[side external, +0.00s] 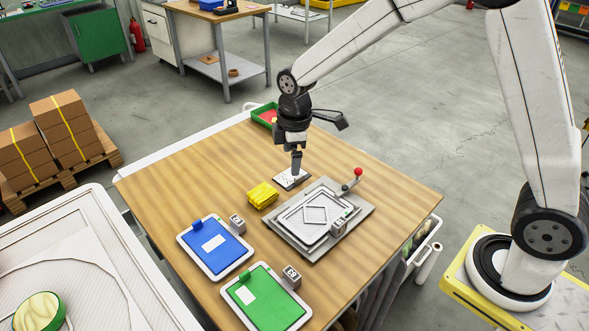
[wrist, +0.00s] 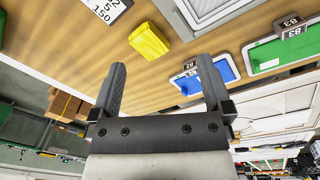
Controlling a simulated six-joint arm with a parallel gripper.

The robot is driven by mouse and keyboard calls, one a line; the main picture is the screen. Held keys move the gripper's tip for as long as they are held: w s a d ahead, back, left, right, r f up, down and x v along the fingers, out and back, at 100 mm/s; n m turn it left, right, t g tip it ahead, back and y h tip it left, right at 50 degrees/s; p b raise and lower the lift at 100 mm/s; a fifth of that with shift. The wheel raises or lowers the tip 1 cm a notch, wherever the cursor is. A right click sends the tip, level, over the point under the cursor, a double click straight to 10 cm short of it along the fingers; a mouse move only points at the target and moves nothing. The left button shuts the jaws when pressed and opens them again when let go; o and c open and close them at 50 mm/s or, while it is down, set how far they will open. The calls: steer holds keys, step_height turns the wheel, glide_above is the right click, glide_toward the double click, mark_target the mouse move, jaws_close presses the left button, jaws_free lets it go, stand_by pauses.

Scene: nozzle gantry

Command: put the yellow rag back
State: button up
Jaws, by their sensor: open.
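The yellow rag (side external: 262,195) lies on the wooden table, left of the grey metal fixture. It also shows in the wrist view (wrist: 149,41), ahead of the fingers and apart from them. My gripper (side external: 296,168) points down over a small white plate (side external: 291,179) behind the rag. In the wrist view my gripper (wrist: 160,82) has its two dark fingers spread wide with nothing between them. The white plate carries printed numbers (wrist: 106,8) in the wrist view. Whether the fingertips touch the plate cannot be told.
The grey fixture (side external: 289,239) has a red-knobbed lever (side external: 358,172). A blue tray (side external: 204,257) and a green tray (side external: 258,307) lie at the front, each beside a small number block. A green bin (side external: 264,111) stands at the back edge. The table's left part is clear.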

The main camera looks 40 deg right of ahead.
steer(key=s+d+m, duration=0.2)
steer(key=s+m, duration=0.4)
steer(key=s, duration=0.2)
steer(key=s+d+f+m+t, duration=0.1)
steer(key=s+d+m, duration=0.2)
steer(key=s+m, duration=0.2)
steer(key=s, duration=0.3)
steer(key=shift+s+d+m+t, duration=0.15)
steer(key=shift+s+m+t, duration=0.15)
steer(key=shift+s+m, duration=0.1)
